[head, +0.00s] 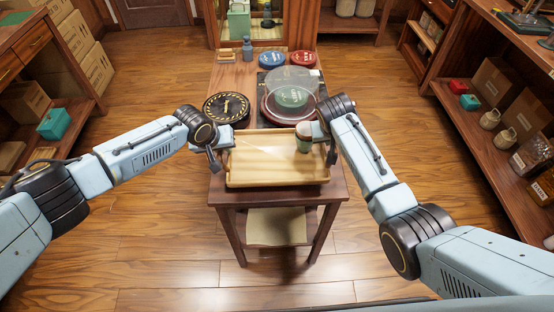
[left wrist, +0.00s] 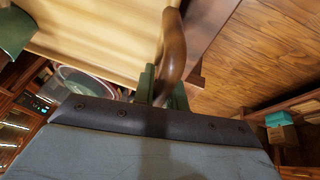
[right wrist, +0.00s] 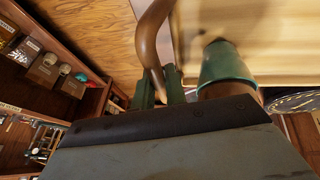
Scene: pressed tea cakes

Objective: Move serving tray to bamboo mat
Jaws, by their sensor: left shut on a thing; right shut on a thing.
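The serving tray (head: 277,174) is a pale wooden rectangle with raised rims, over the front of the table. A brown-and-green cup (head: 303,138) stands on it by its right end; the cup also shows in the right wrist view (right wrist: 226,65). My left gripper (head: 222,147) is shut on the tray's left handle, a brown curved bar (left wrist: 174,45). My right gripper (head: 324,138) is shut on the right handle (right wrist: 150,40). I cannot tell whether the tray touches the table. I cannot clearly identify the bamboo mat.
Behind the tray, the wooden table (head: 236,76) holds a round black disc (head: 226,106), a clear dome (head: 291,92) over a tea cake, blue (head: 272,59) and red (head: 302,58) round tins, and a small bottle (head: 247,47). A pale sheet (head: 277,226) lies on the lower shelf.

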